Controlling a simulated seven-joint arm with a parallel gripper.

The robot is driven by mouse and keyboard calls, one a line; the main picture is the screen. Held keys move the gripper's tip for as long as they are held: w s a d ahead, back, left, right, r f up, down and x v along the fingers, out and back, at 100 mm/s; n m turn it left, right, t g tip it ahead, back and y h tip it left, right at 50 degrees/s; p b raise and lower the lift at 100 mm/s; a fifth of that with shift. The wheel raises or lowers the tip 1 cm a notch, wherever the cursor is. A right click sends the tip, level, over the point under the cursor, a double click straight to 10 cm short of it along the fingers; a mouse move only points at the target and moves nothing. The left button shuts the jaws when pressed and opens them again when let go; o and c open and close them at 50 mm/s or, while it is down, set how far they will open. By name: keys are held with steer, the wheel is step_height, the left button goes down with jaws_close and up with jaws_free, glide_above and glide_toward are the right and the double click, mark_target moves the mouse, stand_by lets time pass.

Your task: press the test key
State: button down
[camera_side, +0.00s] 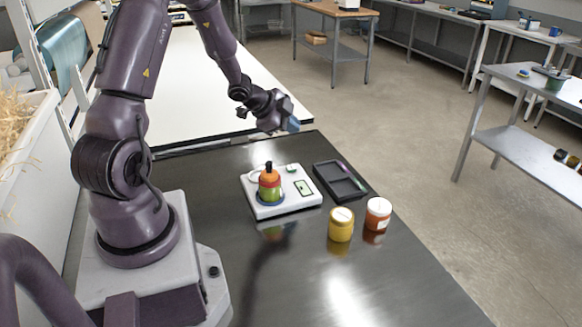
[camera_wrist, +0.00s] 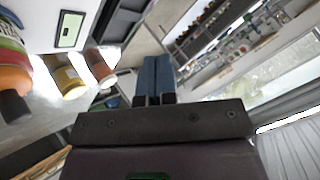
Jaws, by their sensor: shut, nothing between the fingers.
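A white tester (camera_side: 284,204) sits on the dark bench, with a lit display (camera_side: 304,187) on its right side. A small greenish round spot (camera_side: 291,168) shows on its top near the back edge; I cannot tell whether it is the test key. A banded red, orange and green bottle (camera_side: 269,184) with a black cap stands on the tester's left part. My gripper (camera_side: 293,125) is in the air behind and above the tester, apart from it. In the wrist view its blue fingers (camera_wrist: 156,76) are together and empty, and the display (camera_wrist: 71,30) shows at upper left.
A black tray (camera_side: 318,177) with thin pens lies right of the tester. A yellow jar (camera_side: 341,228) and an orange-brown jar (camera_side: 378,216) with a white lid stand in front of the tray. The bench's front area is clear.

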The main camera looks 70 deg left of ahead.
mark_target(291, 168)
steer(key=shift+f, duration=0.1)
steer(key=shift+f, duration=4.35)
steer(key=shift+f, duration=0.4)
steer(key=shift+f, duration=0.4)
steer(key=shift+r, duration=0.85)
steer(key=shift+r, duration=2.5)
